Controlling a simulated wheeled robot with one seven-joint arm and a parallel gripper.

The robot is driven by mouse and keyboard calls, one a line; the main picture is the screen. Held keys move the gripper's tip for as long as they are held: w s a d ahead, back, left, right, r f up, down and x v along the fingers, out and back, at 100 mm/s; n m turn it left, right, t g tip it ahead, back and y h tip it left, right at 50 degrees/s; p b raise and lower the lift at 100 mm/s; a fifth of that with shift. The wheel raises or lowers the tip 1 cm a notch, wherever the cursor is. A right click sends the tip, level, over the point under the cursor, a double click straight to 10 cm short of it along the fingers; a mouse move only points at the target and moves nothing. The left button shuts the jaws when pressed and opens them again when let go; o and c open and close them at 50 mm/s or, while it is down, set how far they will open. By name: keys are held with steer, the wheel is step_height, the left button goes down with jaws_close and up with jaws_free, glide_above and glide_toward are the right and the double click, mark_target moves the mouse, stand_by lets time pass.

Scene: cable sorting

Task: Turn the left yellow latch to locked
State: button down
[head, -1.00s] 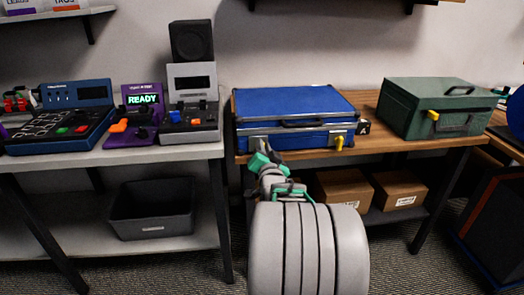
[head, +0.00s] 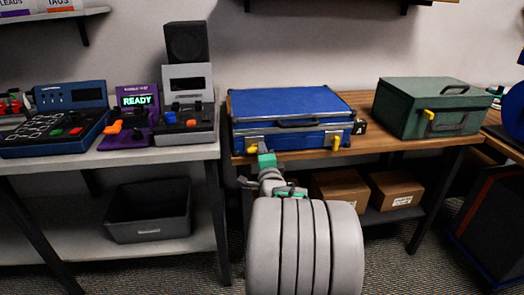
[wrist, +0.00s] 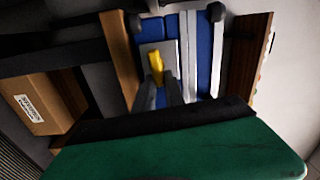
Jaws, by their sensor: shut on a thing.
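The blue case (head: 292,106) lies closed on the wooden table, with silver trim along its front. Its left yellow latch (head: 252,148) is at the front left, partly covered by my gripper (head: 257,151). In the wrist view the latch (wrist: 156,64) sits on a pale plate, its long side roughly along the silver trim. There my gripper (wrist: 160,90) has its two dark fingers on either side of the latch's near end, shut on it. The right yellow latch (head: 334,145) hangs down on the same front face.
A green case (head: 430,108) with a yellow latch stands right on the table. Consoles, including a purple one (head: 136,112) reading READY, stand on the left bench. Cardboard boxes (head: 341,190) sit on the shelf below the wooden table.

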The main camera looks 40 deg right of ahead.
steer(key=shift+f+m, duration=0.15)
steer(key=shift+m, duration=0.35)
steer(key=c, duration=1.4)
jaws_free()
steer(key=p+v, duration=0.1)
steer(key=v, duration=0.6)
steer(key=shift+s+a, duration=0.3)
